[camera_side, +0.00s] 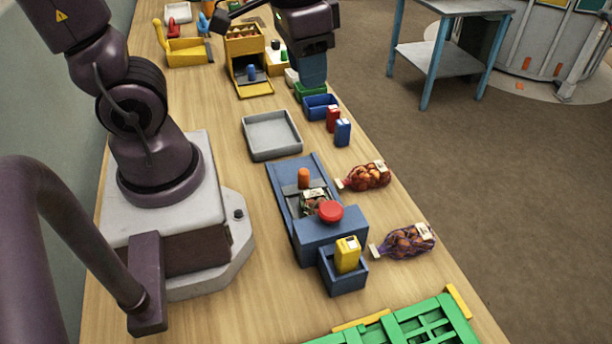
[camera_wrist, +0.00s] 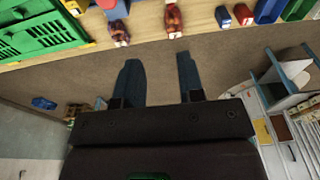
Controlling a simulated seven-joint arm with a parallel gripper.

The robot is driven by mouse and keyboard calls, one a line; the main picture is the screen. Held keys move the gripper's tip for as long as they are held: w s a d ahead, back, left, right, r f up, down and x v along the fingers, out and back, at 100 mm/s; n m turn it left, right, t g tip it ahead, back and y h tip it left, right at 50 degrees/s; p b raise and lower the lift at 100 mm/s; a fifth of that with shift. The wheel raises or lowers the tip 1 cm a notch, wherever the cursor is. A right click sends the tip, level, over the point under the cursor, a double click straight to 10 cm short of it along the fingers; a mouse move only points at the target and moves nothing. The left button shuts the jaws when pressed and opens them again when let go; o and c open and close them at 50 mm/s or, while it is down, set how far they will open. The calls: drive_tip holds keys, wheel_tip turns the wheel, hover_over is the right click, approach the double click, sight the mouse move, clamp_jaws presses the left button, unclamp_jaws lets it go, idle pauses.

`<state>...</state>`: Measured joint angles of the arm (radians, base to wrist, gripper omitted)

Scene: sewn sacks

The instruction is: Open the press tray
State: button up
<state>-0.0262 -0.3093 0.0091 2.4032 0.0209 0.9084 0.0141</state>
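The blue press (camera_side: 318,232) stands on the bench in the side view, with a round red button (camera_side: 331,211) on top. Its long blue tray (camera_side: 280,189) extends from the press toward the back, with an orange knob (camera_side: 304,178) standing on it. A small dark packet with a pale label (camera_side: 313,199) lies in the tray against the press, partly hidden by the button. My gripper (camera_side: 313,78) is high at the back of the side view, well away from the tray. In the wrist view my gripper (camera_wrist: 158,62) has its two blue fingers apart, with nothing between them.
Two net sacks, one red (camera_side: 367,177) and one purple (camera_side: 405,242), lie right of the press. A grey tray (camera_side: 247,139) sits behind it. A blue bin (camera_side: 341,284) holding a yellow carton (camera_side: 347,253) adjoins its front. A green crate (camera_side: 452,312) is nearer.

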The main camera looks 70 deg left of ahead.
sight(303, 170)
drive_tip(key=w+a+f+m+g, duration=0.1)
drive_tip(key=w+a+f+g, duration=0.15)
drive_tip(key=f, duration=0.45)
drive_tip(key=w+a+f+m+g, duration=0.1)
drive_tip(key=w+f+m+g, duration=0.2)
drive_tip(key=f, duration=0.4)
drive_tip(key=shift+n+y, duration=0.4)
drive_tip(key=shift+n, duration=0.2)
drive_tip(key=x, duration=1.2)
drive_tip(key=shift+s, duration=0.4)
clamp_jaws()
drive_tip(key=shift+a, duration=0.15)
